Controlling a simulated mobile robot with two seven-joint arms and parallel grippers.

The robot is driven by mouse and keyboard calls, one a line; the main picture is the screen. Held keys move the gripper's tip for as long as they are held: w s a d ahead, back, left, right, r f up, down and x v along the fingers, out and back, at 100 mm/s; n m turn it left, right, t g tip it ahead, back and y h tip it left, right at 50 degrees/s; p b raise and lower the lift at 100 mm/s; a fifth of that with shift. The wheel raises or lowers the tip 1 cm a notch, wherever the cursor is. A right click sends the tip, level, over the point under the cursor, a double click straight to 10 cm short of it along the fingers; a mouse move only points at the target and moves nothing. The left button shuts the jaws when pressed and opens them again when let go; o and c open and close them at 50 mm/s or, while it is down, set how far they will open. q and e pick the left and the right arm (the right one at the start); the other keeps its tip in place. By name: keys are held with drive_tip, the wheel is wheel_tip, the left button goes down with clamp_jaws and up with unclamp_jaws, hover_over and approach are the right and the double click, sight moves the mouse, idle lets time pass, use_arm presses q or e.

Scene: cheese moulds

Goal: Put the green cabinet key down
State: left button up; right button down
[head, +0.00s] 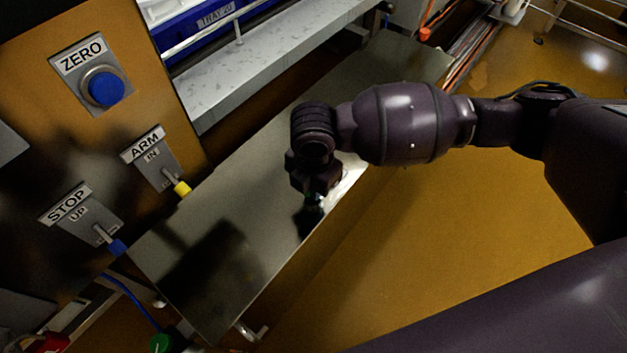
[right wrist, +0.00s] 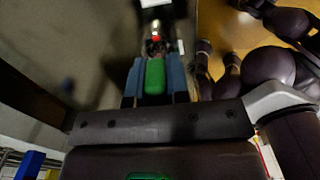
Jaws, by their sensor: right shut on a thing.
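My right gripper (head: 314,203) hangs over the near edge of a long grey metal top (head: 235,175) in the head view. In the right wrist view its two blue-grey fingers (right wrist: 154,82) are shut on the green cabinet key (right wrist: 155,76), which shows as a green block between them. A metallic part with a small red spot (right wrist: 156,38) shows beyond the fingertips; I cannot tell whether it belongs to the key. In the head view the key is mostly hidden by the dark gripper. I cannot tell whether it touches the top. My left gripper is not in view.
A brown panel at the left bears a blue ZERO button (head: 104,88), a yellow-tipped ARM lever (head: 181,188) and a blue-tipped STOP lever (head: 117,246). A blue tray (head: 215,30) stands behind at the top. Much of the metal top is bare.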

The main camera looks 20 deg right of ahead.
drive_tip(key=c, duration=1.1)
unclamp_jaws()
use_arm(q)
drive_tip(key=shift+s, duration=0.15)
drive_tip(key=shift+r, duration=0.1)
use_arm(e)
drive_tip(key=shift+r, duration=0.15)
drive_tip(key=r+p, duration=0.1)
drive_tip(key=r, duration=0.3)
drive_tip(key=shift+w+r, duration=0.2)
wheel_tip(320, 180, up, 7)
drive_tip(key=p, duration=0.2)
drive_tip(key=shift+s+r+p, duration=0.15)
drive_tip(key=shift+p, duration=0.2)
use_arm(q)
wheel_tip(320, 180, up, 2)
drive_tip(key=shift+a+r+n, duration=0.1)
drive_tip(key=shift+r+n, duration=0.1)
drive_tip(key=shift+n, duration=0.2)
use_arm(e)
drive_tip(key=shift+r, duration=0.55)
